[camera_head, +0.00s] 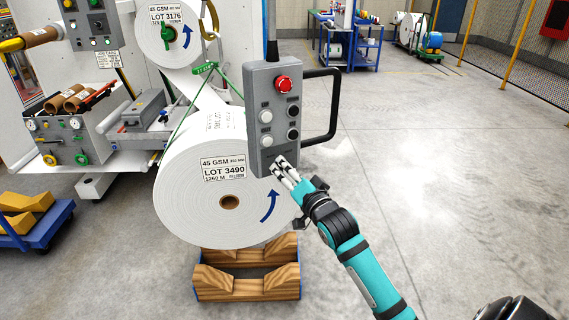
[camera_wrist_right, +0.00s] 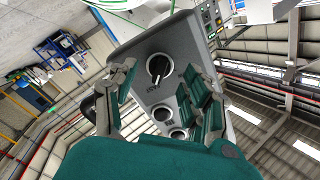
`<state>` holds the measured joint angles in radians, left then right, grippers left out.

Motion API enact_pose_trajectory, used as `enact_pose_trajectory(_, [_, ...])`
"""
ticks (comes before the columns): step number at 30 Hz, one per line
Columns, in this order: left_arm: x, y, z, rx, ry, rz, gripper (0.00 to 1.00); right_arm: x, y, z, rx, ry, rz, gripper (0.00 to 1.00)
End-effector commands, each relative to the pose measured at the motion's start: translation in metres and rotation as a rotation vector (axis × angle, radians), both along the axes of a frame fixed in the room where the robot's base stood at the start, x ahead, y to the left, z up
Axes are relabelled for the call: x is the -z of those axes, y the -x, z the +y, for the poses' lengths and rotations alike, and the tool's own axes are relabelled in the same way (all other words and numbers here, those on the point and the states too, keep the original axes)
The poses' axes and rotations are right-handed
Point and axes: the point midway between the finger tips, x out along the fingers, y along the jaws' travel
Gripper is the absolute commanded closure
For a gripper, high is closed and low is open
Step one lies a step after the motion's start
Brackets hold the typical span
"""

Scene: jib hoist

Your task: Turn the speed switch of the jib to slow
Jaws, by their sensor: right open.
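The grey jib pendant (camera_head: 264,140) hangs upright in front of a large paper roll. It has a red mushroom button (camera_head: 283,84) at the top and several round buttons below. My right gripper (camera_head: 284,168) is at the pendant's lower end and hides the speed switch in the head view. In the right wrist view the speed switch (camera_wrist_right: 159,68), a round dial with a black knob, shows between the open fingers of my right gripper (camera_wrist_right: 160,80). The fingers look empty; whether they touch the knob is unclear. The lettering beside the dial is too small to read. My left gripper is not seen.
A black handle (camera_head: 328,108) sticks out from the pendant's right side. The paper roll (camera_head: 190,190) stands behind it, above wooden cradles (camera_head: 245,285). A blue cart (camera_head: 363,52) stands far back. The floor on the right is clear.

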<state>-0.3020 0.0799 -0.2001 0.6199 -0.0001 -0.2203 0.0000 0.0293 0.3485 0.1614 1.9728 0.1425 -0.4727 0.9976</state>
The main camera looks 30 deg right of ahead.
Motion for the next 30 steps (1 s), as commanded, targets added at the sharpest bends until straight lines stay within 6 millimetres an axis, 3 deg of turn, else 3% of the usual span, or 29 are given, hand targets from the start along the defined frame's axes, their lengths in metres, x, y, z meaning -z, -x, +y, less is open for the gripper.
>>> enact_pose_trajectory(6, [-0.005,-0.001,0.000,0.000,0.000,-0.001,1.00,0.000,-0.019,-0.002,0.000,0.000,0.000,0.51])
enact_pose_trajectory(15, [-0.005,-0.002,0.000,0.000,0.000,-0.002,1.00,0.001,-0.021,-0.002,0.000,0.000,0.000,0.51])
enact_pose_trajectory(27, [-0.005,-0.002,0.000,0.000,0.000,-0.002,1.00,0.000,-0.021,-0.003,0.000,0.000,0.000,1.00])
enact_pose_trajectory(30, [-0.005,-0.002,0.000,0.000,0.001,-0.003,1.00,0.000,-0.021,-0.003,0.001,0.001,-0.001,1.00])
